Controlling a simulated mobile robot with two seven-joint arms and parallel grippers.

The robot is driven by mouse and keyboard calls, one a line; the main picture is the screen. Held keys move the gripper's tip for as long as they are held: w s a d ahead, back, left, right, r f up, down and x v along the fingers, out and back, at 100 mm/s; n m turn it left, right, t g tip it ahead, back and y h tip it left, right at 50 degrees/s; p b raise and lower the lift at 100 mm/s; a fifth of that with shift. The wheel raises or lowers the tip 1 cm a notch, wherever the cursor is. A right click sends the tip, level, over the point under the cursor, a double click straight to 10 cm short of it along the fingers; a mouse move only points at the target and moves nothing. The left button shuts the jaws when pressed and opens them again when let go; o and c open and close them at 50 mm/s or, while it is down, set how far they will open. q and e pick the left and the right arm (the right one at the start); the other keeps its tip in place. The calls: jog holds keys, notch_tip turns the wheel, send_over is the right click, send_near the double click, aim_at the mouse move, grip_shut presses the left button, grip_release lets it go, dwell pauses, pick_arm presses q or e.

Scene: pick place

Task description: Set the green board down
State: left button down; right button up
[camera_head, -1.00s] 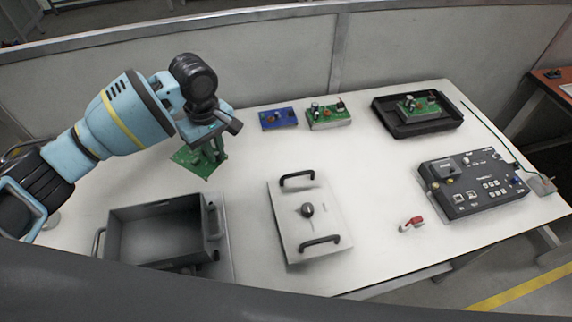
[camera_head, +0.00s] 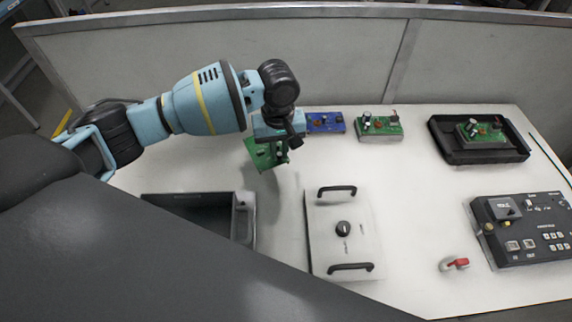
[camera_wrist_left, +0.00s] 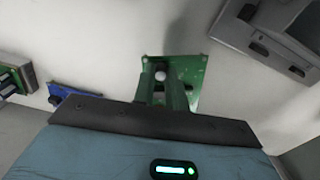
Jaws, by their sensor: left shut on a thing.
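The green board (camera_head: 262,154) hangs from my left gripper (camera_head: 279,152) in the head view, tilted, at the back left of the table. It also shows in the left wrist view (camera_wrist_left: 188,72), with the gripper fingers (camera_wrist_left: 163,92) shut on it. A shadow falls on the table near it, and it looks held above the surface. My gripper covers part of the board. My right gripper is not in view.
A blue board (camera_head: 325,123) and another green board (camera_head: 379,126) lie to the right at the back. A black tray (camera_head: 448,150) holds a further green board (camera_head: 480,130). A grey bin (camera_head: 243,222), a lid plate (camera_head: 328,215), a red-handled part (camera_head: 455,264) and a control box (camera_head: 525,230) stand nearer.

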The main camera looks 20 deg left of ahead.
pick_arm(q)
jog(key=shift+f+b, duration=0.35)
jog(key=shift+f, duration=2.25)
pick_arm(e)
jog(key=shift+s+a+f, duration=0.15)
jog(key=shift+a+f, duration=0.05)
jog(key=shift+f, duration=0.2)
pick_arm(q)
jog(key=shift+f, duration=0.1)
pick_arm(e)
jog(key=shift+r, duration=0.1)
pick_arm(q)
jog(key=c, duration=1.4)
grip_release()
jog(key=shift+c, duration=0.2)
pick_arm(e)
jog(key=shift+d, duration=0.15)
